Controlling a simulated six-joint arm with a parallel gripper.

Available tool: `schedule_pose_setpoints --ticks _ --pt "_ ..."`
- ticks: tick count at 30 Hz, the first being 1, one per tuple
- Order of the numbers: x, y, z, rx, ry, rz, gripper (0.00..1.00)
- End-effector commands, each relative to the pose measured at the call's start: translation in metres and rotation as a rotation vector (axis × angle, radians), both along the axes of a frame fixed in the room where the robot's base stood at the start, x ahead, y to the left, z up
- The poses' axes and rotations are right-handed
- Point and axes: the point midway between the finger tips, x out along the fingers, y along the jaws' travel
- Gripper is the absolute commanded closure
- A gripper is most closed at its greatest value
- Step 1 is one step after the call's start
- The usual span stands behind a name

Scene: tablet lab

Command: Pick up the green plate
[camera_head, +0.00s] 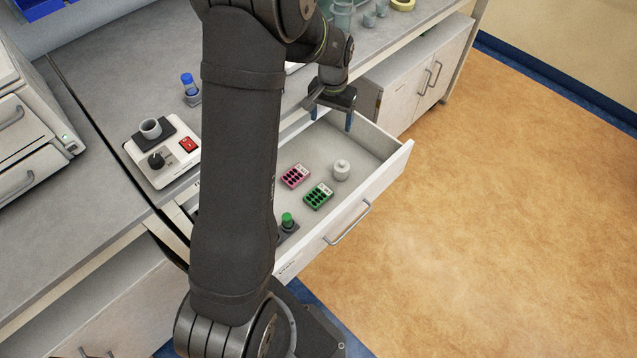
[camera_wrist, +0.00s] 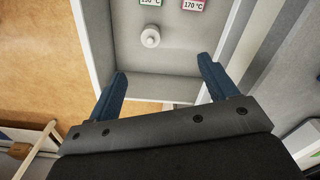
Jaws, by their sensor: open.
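The green plate (camera_head: 318,195), with dark wells and a white label, lies flat in the open drawer (camera_head: 385,160). In the wrist view only the edge of the green plate (camera_wrist: 150,2) shows, at the top, with a label that seems to read 150 °C. My gripper (camera_head: 331,112) is open and empty above the back end of the drawer, apart from the plate. Its two blue fingers also show in the wrist view (camera_wrist: 162,88).
A pink plate (camera_head: 295,176) lies beside the green one, and a white knobbed weight (camera_head: 341,170) stands close to it. A green-capped vial (camera_head: 287,220) is at the drawer's near end. The drawer walls surround them. A device with a black knob (camera_head: 160,155) sits on the counter.

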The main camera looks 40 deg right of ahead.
Motion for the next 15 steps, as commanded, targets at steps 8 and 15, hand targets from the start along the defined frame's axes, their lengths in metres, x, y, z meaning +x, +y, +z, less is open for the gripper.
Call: schedule_pose_setpoints --ticks 8,15 --pt "-0.024 0.055 -0.085 0.000 0.001 -0.327 0.22" --pt "-0.027 0.061 -0.112 -0.001 0.001 -0.367 0.22"
